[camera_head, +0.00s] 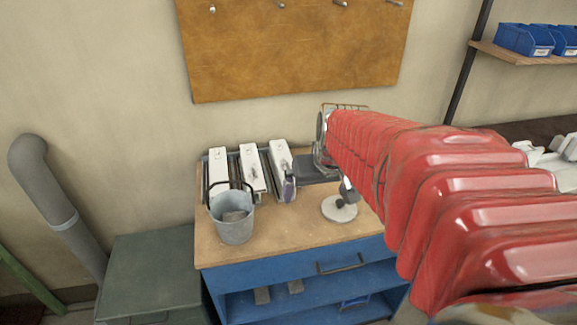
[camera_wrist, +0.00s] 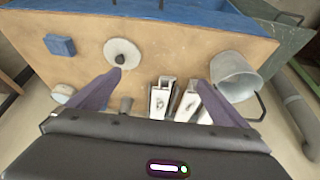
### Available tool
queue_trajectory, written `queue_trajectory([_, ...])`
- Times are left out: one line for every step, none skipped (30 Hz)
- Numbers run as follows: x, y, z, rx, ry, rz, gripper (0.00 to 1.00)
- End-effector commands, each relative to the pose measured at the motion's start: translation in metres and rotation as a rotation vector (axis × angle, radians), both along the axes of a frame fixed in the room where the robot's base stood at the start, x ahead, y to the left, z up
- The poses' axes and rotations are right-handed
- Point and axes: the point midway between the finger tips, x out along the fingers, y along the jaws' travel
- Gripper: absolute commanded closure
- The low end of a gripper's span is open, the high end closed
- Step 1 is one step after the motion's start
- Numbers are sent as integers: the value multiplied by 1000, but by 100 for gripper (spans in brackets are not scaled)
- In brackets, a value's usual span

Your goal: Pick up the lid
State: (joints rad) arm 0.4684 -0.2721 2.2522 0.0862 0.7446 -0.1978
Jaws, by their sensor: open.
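The lid (camera_head: 340,209) is a pale round disc with a dark knob in its middle. It lies flat on the wooden bench top, right of the bucket. It also shows in the wrist view (camera_wrist: 118,48), beyond the tip of the left-hand finger. My gripper (camera_head: 318,190) is open and empty, above the back part of the bench. In the head view, one finger hangs left of the lid and the other partly overlaps its far edge. In the wrist view the gap between the fingers (camera_wrist: 159,78) shows bare bench and profile ends.
A metal bucket (camera_head: 234,228) with a dark handle and a grey thing inside stands at the front left. Several pale profiles (camera_head: 252,168) lie behind it. A blue block (camera_wrist: 60,45) and a round pale object (camera_wrist: 62,93) are on the bench. Bare wood surrounds the lid's front.

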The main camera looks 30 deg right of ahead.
Motion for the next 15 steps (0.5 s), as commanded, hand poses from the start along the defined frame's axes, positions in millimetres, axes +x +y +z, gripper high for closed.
queue_trajectory([2, -19, -7, 5, 10, -30, 0])
queue_trajectory([4, -30, -10, 6, 12, -45, 0])
queue_trajectory([5, -44, -14, 7, 15, -65, 0])
queue_trajectory([6, -54, -17, 8, 16, -79, 0])
queue_trajectory([7, -64, -20, 10, 19, -93, 0])
queue_trajectory([7, -75, -24, 11, 21, -109, 0])
queue_trajectory([7, -83, -27, 12, 23, -119, 0])
queue_trajectory([7, -91, -29, 11, 23, -129, 0])
queue_trajectory([7, -99, -33, 12, 25, -140, 0])
queue_trajectory([7, -104, -34, 13, 26, -146, 0])
queue_trajectory([6, -109, -36, 14, 27, -152, 0])
queue_trajectory([6, -112, -37, 14, 27, -156, 0])
queue_trajectory([6, -115, -38, 13, 27, -158, 0])
queue_trajectory([6, -116, -38, 13, 27, -160, 0])
queue_trajectory([6, -117, -38, 12, 27, -161, 0])
